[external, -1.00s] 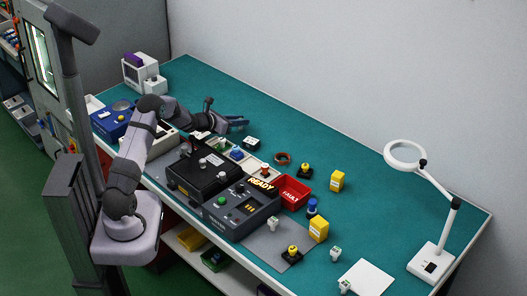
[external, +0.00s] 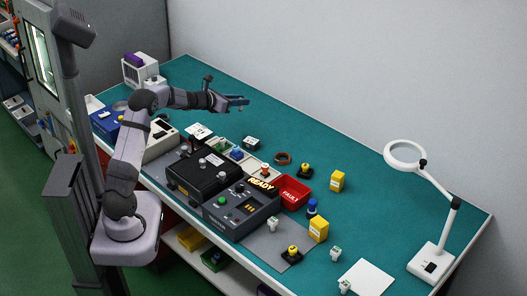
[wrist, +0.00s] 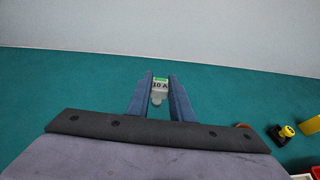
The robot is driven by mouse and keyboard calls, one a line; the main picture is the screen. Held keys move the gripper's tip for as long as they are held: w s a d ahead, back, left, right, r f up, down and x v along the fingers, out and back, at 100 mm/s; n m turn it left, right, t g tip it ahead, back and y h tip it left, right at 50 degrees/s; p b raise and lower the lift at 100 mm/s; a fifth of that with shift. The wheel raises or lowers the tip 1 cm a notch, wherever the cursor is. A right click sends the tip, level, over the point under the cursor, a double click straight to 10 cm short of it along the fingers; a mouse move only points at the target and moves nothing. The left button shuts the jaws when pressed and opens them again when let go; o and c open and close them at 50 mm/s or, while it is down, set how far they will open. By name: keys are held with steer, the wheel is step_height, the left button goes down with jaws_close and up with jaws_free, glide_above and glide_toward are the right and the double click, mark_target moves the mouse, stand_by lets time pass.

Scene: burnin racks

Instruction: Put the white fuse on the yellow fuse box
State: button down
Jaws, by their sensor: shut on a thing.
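My gripper (external: 240,103) is raised above the back part of the green table, with its fingers pointing right in the external view. In the wrist view my gripper (wrist: 160,78) is shut on a white fuse (wrist: 160,88) with a green top and a "10 A" label. The fuse sits between the blue fingertips, clear of the table. A yellow box (external: 337,181) stands upright near the table's middle, and another yellow box (external: 319,229) stands nearer the front. I cannot tell which is the fuse box. Both are well to the right of my gripper.
Similar small white pieces (external: 336,254) stand near the front right. A red bin (external: 292,191), a black "READY" unit (external: 240,208), yellow-topped black buttons (external: 305,170) and a blue-topped piece (external: 312,207) crowd the middle. A magnifier lamp (external: 432,258) stands at right. The back strip is clear.

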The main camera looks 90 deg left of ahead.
steer(key=w+d+r+m+t+h+p, duration=0.1)
steer(key=w+d+m+t+h+p, duration=0.25)
steer(key=w+d, duration=1.4)
step_height(320, 180, up, 6)
steer(key=m+h+p, duration=0.1)
steer(key=m+h, duration=0.4)
steer(key=h, duration=0.1)
glide_above(337, 175)
steer(key=shift+y, duration=0.25)
steer(key=shift+a+f, duration=0.1)
steer(key=shift+f, duration=0.05)
steer(key=shift+f, duration=4.9)
steer(key=shift+f+b, duration=0.2)
steer(key=shift+b, duration=0.25)
steer(key=c, duration=1.6)
jaws_free()
